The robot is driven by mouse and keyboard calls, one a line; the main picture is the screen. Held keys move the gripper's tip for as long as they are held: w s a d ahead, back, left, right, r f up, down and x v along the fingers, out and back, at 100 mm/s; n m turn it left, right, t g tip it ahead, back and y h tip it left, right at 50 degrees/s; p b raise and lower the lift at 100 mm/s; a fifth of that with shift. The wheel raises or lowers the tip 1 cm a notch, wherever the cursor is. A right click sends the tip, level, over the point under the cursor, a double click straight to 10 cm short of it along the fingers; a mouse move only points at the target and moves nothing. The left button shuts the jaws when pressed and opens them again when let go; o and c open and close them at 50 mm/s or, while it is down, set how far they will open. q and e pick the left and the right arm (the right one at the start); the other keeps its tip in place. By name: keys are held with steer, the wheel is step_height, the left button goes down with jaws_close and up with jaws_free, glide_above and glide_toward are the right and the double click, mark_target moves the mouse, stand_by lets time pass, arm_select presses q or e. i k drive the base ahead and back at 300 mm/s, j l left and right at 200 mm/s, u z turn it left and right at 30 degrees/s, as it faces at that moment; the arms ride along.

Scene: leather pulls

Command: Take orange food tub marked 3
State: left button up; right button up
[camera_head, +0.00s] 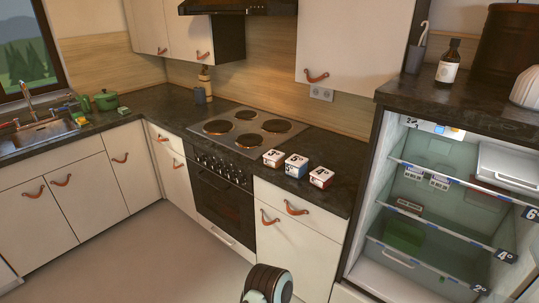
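Three small food tubs with white numbered lids stand in a row on the dark counter, right of the stove. The leftmost tub (274,158) has an orange-brown side, and its lid seems to read 3. The middle tub (297,166) is blue, and the right tub (321,177) is red. Their numbers are small and hard to read. A dark, rounded link of my own arm, with pale teal parts, shows at the bottom edge, well below the tubs. No gripper fingers show in the view.
The stove (247,128) with several burners adjoins the tubs' left side. The dark counter (330,150) behind them is clear. An open fridge (440,200) with glass shelves stands at the right. A sink (38,135) and green pot (106,100) are far left. Open floor (150,255) lies in front.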

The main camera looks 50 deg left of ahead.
mark_target(273, 158)
steer(key=i+j, duration=0.1)
steer(key=j, duration=0.45)
steer(key=i+j, duration=0.15)
steer(key=j, duration=0.35)
steer(key=i+j+z, duration=0.1)
steer(key=j, duration=0.45)
steer(key=i+j, duration=0.1)
steer(key=j, duration=0.45)
